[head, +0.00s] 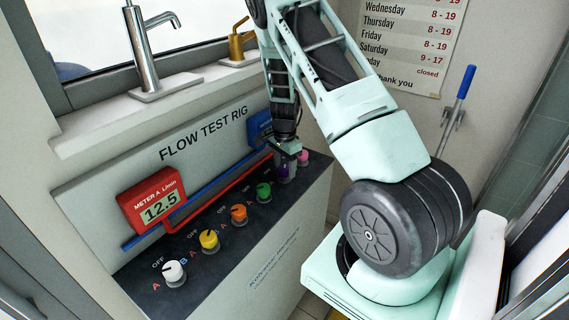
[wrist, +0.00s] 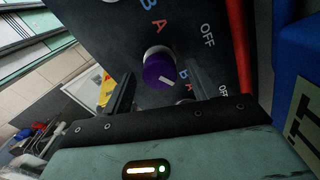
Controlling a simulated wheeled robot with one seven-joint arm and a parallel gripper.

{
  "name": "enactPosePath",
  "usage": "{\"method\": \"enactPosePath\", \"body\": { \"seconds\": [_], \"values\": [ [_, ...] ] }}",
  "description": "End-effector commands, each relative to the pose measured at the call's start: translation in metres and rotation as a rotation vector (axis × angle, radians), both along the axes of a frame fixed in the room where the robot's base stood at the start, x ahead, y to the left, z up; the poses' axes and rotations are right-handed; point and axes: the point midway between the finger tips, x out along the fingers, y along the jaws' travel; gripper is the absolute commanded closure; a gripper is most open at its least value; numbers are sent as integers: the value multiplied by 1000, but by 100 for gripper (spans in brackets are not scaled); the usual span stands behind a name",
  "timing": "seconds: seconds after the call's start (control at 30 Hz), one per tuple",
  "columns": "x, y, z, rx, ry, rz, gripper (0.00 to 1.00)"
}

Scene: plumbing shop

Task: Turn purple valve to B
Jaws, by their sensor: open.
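The purple valve (wrist: 160,70) is a round knob on the dark panel, with a white pointer mark on its face. In the wrist view the mark runs toward the lower right. Printed letters B (wrist: 147,4) and A (wrist: 160,26) and the word OFF (wrist: 208,36) lie above it. My gripper (wrist: 164,92) is open, with its dark fingers to the left and right of the knob's lower side; I cannot tell whether they touch it. In the head view my gripper (head: 288,156) is right over the purple valve (head: 287,173) and partly hides it.
A pink knob (head: 303,158) stands close beyond the purple one. Green (head: 264,193), orange (head: 239,214), yellow (head: 209,240) and white (head: 174,273) knobs line the same panel. A red meter (head: 154,201) reads 12.5. A red pipe runs behind the knobs.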

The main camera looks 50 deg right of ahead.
Motion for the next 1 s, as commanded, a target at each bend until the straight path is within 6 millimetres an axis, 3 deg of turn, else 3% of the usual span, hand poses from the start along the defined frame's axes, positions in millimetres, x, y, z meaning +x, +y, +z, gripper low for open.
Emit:
{"method": "enactPosePath", "body": {
  "seconds": [0.17,0.27,0.7,1.0],
  "values": [
    [1,0,9,-1,-1,3,41],
    [1,0,25,-2,-4,1,41],
    [1,0,127,-2,-6,2,41],
    [0,0,169,-1,-2,1,41]
  ]
}}
